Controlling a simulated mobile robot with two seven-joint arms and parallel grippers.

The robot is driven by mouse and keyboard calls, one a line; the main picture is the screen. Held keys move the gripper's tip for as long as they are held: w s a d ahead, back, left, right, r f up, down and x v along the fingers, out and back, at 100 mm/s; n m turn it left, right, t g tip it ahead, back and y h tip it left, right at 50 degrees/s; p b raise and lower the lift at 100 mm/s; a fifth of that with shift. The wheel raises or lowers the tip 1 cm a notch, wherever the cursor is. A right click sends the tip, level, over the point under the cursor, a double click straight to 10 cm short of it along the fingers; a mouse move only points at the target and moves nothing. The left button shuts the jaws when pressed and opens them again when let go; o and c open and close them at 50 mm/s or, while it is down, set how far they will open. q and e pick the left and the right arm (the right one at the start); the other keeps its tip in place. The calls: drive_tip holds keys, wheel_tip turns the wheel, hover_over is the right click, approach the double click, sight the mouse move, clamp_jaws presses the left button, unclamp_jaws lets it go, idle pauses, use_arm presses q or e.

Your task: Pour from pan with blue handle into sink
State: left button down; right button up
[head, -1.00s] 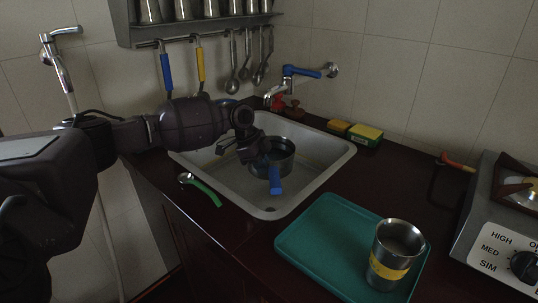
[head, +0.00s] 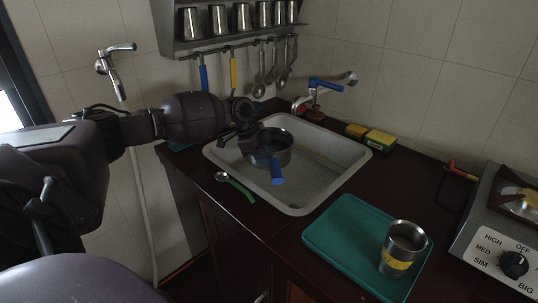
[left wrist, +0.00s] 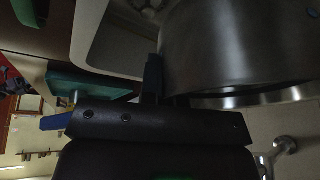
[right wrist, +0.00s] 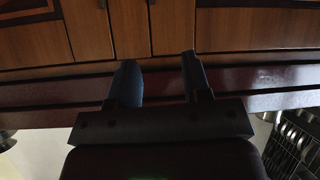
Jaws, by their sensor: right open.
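The metal pan (head: 281,155) with a blue handle (head: 276,173) is over the sink basin (head: 318,178) in the head view. Its handle points toward the front rim. My left gripper (head: 262,149) is at the pan's near side, shut on it near the handle; the fingers are partly hidden. The pan's contents cannot be made out. My right gripper (right wrist: 160,85) is open and empty.
A blue-handled tap (head: 318,90) stands behind the sink. Sponges (head: 375,138) lie at its right. A green-handled spoon (head: 235,185) lies at the left rim. A metal cup (head: 402,248) stands on a green tray (head: 345,236), with the stove (head: 505,225) at right.

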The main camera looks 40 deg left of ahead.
use_arm(q)
drive_tip(key=s+a+r+p, duration=0.1)
drive_tip(key=s+p, duration=0.1)
drive_tip(key=s+a+n+p, duration=0.1)
drive_tip(key=s+p, duration=0.1)
drive_tip(key=s+a+r+n+p, duration=0.1)
drive_tip(key=s+a+p, duration=0.1)
drive_tip(key=shift+r+t, duration=0.3)
drive_tip(key=s+a+n+p, duration=0.1)
drive_tip(key=s+a+p, duration=0.1)
drive_tip(key=s+a+f+n+y+p, duration=0.1)
drive_tip(key=s+a+n+p, duration=0.1)
drive_tip(key=shift+s+a+f+t+y+p, duration=0.1)
drive_tip(key=shift+s+t+y+p, duration=0.2)
drive_tip(key=shift+s+t+p, duration=0.1)
drive_tip(key=shift+w+a+n, duration=0.55)
drive_tip(key=shift+a+n, duration=0.1)
drive_tip(key=shift+n, duration=0.15)
drive_tip(key=shift+w+a+n+y, duration=0.2)
drive_tip(key=shift+w+n+y, duration=0.2)
drive_tip(key=shift+n, duration=0.1)
use_arm(e)
wheel_tip(320, 180, up, 8)
drive_tip(key=s, duration=0.1)
drive_tip(key=shift+s+d, duration=0.15)
drive_tip(key=shift+s, duration=0.15)
use_arm(q)
drive_tip(key=shift+b, duration=0.3)
use_arm(e)
drive_tip(key=shift+f, duration=0.2)
